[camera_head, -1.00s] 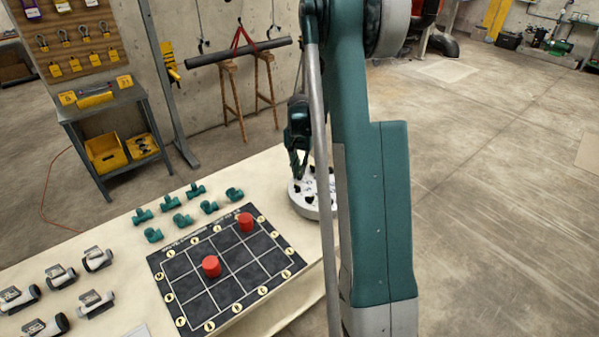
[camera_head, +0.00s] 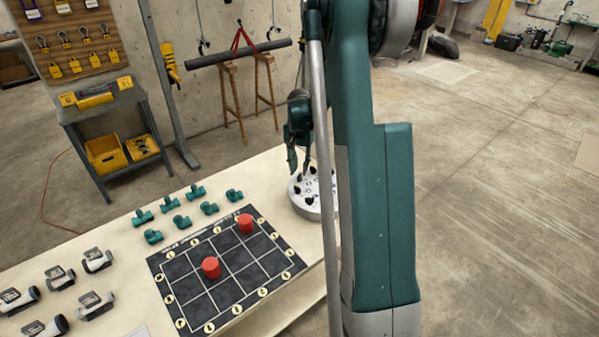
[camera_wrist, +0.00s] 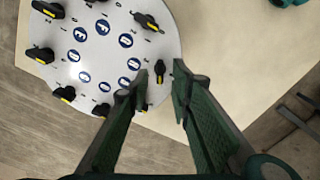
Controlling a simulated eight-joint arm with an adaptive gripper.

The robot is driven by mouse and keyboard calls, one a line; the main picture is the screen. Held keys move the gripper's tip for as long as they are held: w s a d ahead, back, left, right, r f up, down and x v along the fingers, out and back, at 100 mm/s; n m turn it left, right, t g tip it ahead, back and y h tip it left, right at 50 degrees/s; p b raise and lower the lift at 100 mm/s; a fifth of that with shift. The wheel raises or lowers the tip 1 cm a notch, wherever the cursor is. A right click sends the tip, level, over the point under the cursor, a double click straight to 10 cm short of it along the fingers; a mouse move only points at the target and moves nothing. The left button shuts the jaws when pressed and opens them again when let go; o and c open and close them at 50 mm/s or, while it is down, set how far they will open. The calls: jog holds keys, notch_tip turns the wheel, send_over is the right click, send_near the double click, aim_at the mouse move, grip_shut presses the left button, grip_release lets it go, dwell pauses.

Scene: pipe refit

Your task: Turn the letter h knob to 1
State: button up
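A round white dial plate (camera_head: 312,214) lies on the table, partly behind my arm. In the wrist view the same plate (camera_wrist: 105,25) carries several black knobs with yellow marks around its rim, and blue round labels inside them. My gripper (camera_wrist: 161,72) is open, its two green fingertips apart. One small black knob (camera_wrist: 159,70) shows between the fingertips near the plate's edge, with gaps visible on both sides. The letters are too small for me to tell which knob is h. In the head view my gripper (camera_head: 299,160) is over the far-left part of the plate.
A black grid board (camera_head: 225,270) with two red cylinders lies left of the plate. Teal fittings (camera_head: 181,221) and grey-white valves (camera_head: 97,260) stand further left on the table (camera_head: 110,237). A pipe (camera_head: 238,53) on wooden trestles is behind.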

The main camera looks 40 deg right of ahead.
aim_at(300, 175)
notch_tip(300, 175, up, 10)
jog(key=shift+f, duration=0.25)
dwell(0.5)
jog(key=s+a+r+n+t, duration=0.1)
jog(key=s+a+r+n, duration=0.1)
jog(key=s+a+r, duration=0.45)
jog(key=s+a+r+n+t, duration=0.1)
jog(key=a+r+n, duration=0.15)
jog(key=a, duration=0.65)
jog(key=s+a+r+n+t, duration=0.1)
jog(key=s+a+r, duration=0.35)
jog(key=a, duration=0.35)
jog(key=s+a+f+n+t, duration=0.1)
jog(key=s+a+n+t, duration=0.3)
jog(key=s+a, duration=1.2)
jog(key=shift+s+n, duration=1.25)
